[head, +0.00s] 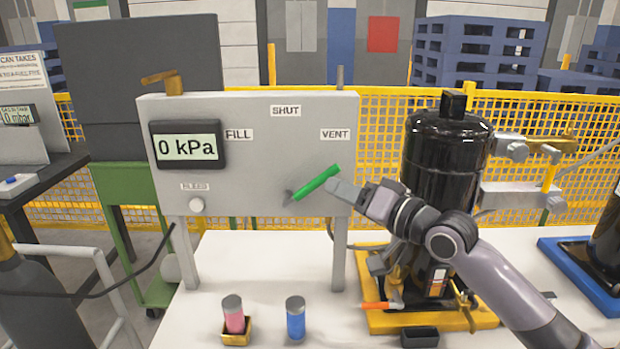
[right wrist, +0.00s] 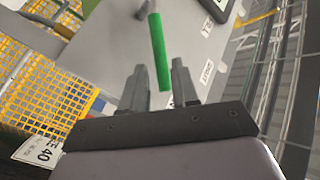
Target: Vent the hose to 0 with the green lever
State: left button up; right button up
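The grey panel (head: 255,110) carries a gauge (head: 187,147) reading 0 kPa and the labels FILL, SHUT and VENT (head: 335,135). The green lever (head: 317,184) slants up and right from its grey pivot, its free end towards the VENT side. My right gripper (head: 340,188) is at the lever's free end, in front of the panel. In the right wrist view, the green lever (right wrist: 158,45) reaches between the two fingers of the right gripper (right wrist: 159,68), with a gap visible on each side. The fingers are open. My left gripper is not in view.
A black compressor (head: 440,150) stands on a yellow tray (head: 385,322) right of the panel, behind my right forearm. A blue tray (head: 575,272) is at far right.

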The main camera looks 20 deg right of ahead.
aim_at(322, 183)
jog(key=shift+p+x, duration=0.3)
jog(key=shift+x, duration=2.85)
grip_shut()
